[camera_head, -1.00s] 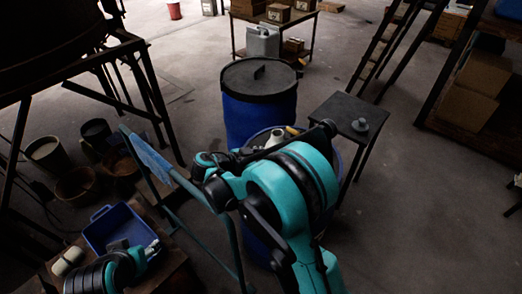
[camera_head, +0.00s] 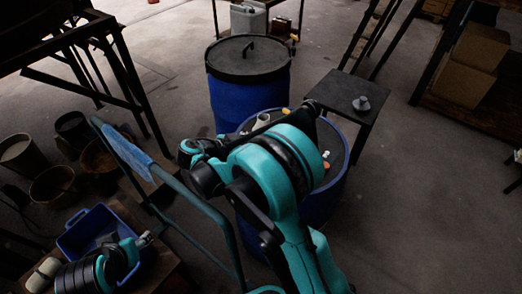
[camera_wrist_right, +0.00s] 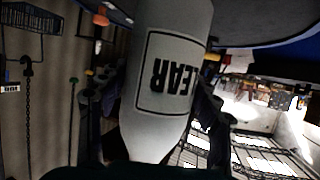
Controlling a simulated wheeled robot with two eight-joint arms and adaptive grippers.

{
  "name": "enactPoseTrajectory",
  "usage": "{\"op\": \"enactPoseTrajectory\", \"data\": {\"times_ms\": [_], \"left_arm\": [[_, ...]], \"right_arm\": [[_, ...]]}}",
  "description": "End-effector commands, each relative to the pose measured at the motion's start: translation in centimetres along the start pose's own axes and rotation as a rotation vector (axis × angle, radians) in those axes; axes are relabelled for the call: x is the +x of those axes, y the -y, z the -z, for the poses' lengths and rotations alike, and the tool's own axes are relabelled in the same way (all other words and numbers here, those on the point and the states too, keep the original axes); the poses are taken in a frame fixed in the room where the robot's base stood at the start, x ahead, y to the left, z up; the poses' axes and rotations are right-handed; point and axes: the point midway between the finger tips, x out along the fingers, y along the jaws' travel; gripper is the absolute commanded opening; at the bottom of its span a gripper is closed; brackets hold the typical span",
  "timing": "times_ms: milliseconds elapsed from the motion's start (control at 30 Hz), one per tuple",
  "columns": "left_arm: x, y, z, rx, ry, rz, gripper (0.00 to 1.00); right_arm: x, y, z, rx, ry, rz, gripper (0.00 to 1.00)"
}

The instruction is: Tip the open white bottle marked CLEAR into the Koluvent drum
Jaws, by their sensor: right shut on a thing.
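The white bottle marked CLEAR (camera_wrist_right: 165,80) fills the middle of the right wrist view, its lettering upside down there. My right gripper (camera_wrist_right: 160,150) is shut on it; the fingers are mostly dark beside the bottle. In the head view a small pale part of the bottle (camera_head: 262,121) shows past my right arm, above the near blue drum (camera_head: 335,185). My arm hides most of that drum's top, and I cannot read the name Koluvent on it. The bottle's mouth and tilt are unclear. My left gripper (camera_head: 146,240) is by a blue bin, its jaws too small to judge.
A lidded blue drum (camera_head: 248,95) stands just behind the near one. A small dark table (camera_head: 335,95) with a grey object (camera_head: 361,104) is at right. A blue-green rail (camera_head: 185,185) runs left of the drums. The blue bin (camera_head: 75,240) is at lower left. Floor at right is clear.

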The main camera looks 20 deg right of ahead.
Motion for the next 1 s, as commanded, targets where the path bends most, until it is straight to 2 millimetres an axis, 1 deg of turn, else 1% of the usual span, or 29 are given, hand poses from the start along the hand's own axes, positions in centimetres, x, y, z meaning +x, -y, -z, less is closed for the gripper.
{"op": "enactPoseTrajectory", "data": {"times_ms": [33, 167, 467, 1000], "left_arm": [[0.6, 0.0, -0.4, 0.000, 0.000, 0.000, 0.52], [0.5, 0.0, -0.4, 0.000, 0.000, 0.000, 0.52], [-0.5, 0.0, 0.4, 0.000, 0.000, 0.000, 0.52], [-2.2, 0.0, 1.6, 0.000, 0.000, 0.000, 0.52]], "right_arm": [[0.3, 0.0, -0.7, 0.000, -0.001, 0.000, 0.12], [0.2, 0.0, -0.7, 0.000, 0.004, 0.000, 0.12], [-0.4, 0.0, -0.4, -0.002, 0.048, 0.000, 0.12], [-1.6, -0.1, -0.4, -0.007, 0.151, -0.003, 0.12]]}}
